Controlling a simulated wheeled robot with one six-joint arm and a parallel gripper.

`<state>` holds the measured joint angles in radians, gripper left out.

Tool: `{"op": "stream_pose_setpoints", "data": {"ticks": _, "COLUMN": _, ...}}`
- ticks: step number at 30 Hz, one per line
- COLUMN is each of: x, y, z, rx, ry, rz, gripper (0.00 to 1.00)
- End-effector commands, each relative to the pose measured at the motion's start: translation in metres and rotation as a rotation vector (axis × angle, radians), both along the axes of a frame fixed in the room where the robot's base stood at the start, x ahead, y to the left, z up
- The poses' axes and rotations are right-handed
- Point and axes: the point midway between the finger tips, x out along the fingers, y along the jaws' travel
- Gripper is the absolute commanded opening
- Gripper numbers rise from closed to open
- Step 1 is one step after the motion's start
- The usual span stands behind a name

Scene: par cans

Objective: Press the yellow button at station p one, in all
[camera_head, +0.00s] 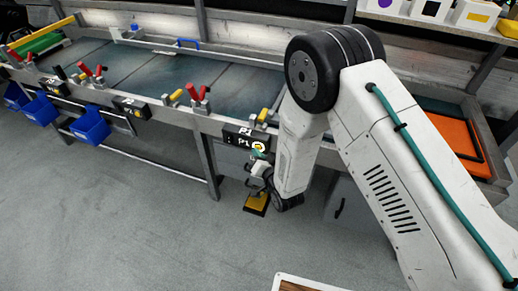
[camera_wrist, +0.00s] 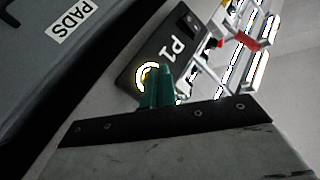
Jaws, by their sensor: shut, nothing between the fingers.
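The black P1 station box (camera_head: 240,137) is fixed to the front edge of the long bench. Its yellow button (camera_head: 258,146) sits in a pale ring at the box's right end. In the wrist view the P1 box (camera_wrist: 165,50) is tilted, and the yellow button (camera_wrist: 147,76) in its bright ring is partly hidden by my fingers. My gripper (camera_head: 261,155) is shut and empty, with its green fingertips just in front of the button. In the wrist view my gripper (camera_wrist: 161,68) overlaps the ring's right side. I cannot tell whether the tips touch the button.
Red and yellow clamp handles (camera_head: 196,90) stand on the bench edge left of the box. Blue bins (camera_head: 91,124) hang farther left. A black and yellow pedal (camera_head: 256,203) is on the floor below. A grey panel marked PADS (camera_wrist: 72,20) is close in the wrist view.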

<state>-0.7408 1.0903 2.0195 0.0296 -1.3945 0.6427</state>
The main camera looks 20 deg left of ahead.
Motion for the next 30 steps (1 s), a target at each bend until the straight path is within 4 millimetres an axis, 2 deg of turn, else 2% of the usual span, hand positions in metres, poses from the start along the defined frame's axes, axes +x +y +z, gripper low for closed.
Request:
{"op": "stream_pose_setpoints", "data": {"ticks": 7, "x": -0.012, "y": 0.001, "z": 0.0, "rx": 0.0, "ry": 0.0, "rz": 0.0, "gripper": 0.0}}
{"op": "stream_pose_setpoints", "data": {"ticks": 20, "x": -0.017, "y": 0.002, "z": 0.0, "rx": 0.0, "ry": 0.0, "rz": 0.001, "gripper": 0.0}}
{"op": "stream_pose_setpoints", "data": {"ticks": 30, "x": -0.048, "y": 0.004, "z": 0.0, "rx": -0.001, "ry": 0.001, "rz": 0.001, "gripper": 0.0}}
